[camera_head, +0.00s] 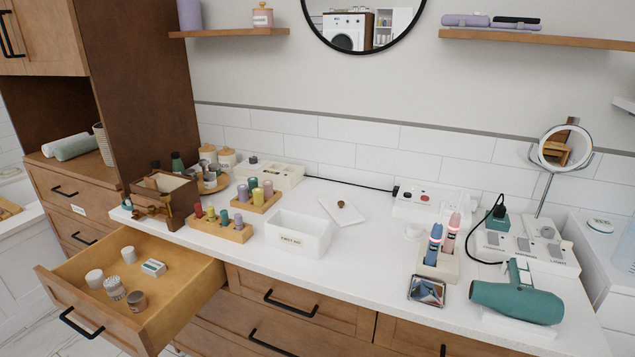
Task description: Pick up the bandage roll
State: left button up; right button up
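An open wooden drawer (190,300) at the lower left holds several small things. Two plain white cylinders, (94,278) and (129,255), look like rolls, but I cannot tell which is the bandage roll. Near them are a patterned white cylinder (114,288), a brownish round container (137,301) and a small white-and-teal box (153,267). A white open box with a label that seems to read first aid (299,241) stands on the counter. Neither of my grippers is in view.
The white counter (370,285) has clear room at its middle front. A flat white lid with a brown knob (341,208) lies behind the white box. Wooden peg holders (222,230) stand left, a teal hair dryer (517,300) right. The open drawer juts out.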

aim_at(130, 257)
jog(key=u, duration=1.5)
jog(key=i+z, duration=0.4)
jog(key=i+j+z, duration=0.15)
jog(key=z, duration=0.3)
jog(key=i+j+z, duration=0.25)
jog(key=z, duration=0.15)
jog(key=k+u, duration=0.25)
jog(key=i+j+z, duration=0.2)
jog(key=z, duration=0.4)
